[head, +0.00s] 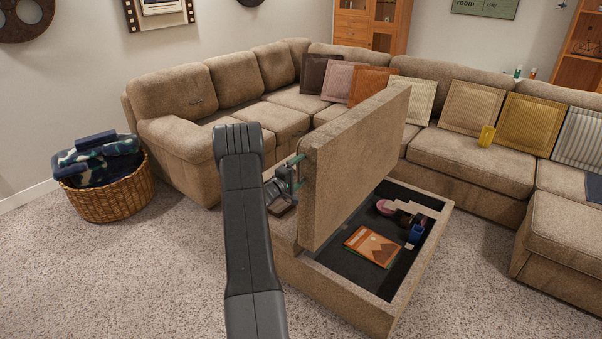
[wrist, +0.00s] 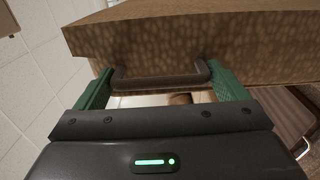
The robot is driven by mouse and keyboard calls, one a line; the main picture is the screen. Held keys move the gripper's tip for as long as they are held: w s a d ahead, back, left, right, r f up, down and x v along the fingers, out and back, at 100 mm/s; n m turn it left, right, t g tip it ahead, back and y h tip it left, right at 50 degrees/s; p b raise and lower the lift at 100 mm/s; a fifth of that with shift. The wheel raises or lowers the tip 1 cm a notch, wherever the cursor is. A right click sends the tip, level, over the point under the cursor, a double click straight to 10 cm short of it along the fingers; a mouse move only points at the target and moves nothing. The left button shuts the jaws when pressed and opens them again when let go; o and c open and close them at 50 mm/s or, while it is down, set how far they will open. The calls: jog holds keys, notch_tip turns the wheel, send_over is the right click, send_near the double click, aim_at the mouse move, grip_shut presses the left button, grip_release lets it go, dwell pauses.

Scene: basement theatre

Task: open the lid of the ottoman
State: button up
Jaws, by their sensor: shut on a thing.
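The beige ottoman (head: 348,308) stands in front of the sectional sofa. Its lid (head: 355,160) is raised to nearly upright, and the dark storage space beneath it is open to view. My gripper (head: 298,172) is at the left side of the raised lid. In the wrist view, the green fingers of my gripper (wrist: 163,88) are at the two ends of a brown handle (wrist: 160,77) on the lid (wrist: 190,35), shut on it. In the head view the handle is mostly hidden by the gripper.
Inside the ottoman lie an orange book (head: 373,246), a pink round thing (head: 385,207) and a blue cup (head: 416,233). The sofa (head: 470,160) runs close behind. A wicker basket (head: 112,200) with blankets stands at left. The carpet (head: 120,280) at front left is clear.

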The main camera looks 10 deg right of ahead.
jog(key=shift+w+r, duration=0.1)
jog(key=shift+r, duration=0.05)
jog(key=o, duration=1.1)
jog(key=shift+a, duration=0.1)
jog(key=shift+c, duration=0.2)
jog(key=b+v, duration=0.1)
jog(key=v, duration=1.2)
jog(key=shift+s+a, duration=0.25)
jog(key=shift+s, duration=0.05)
jog(key=p+x, duration=0.1)
jog(key=x, duration=1.3)
jog(key=shift+s, duration=0.1)
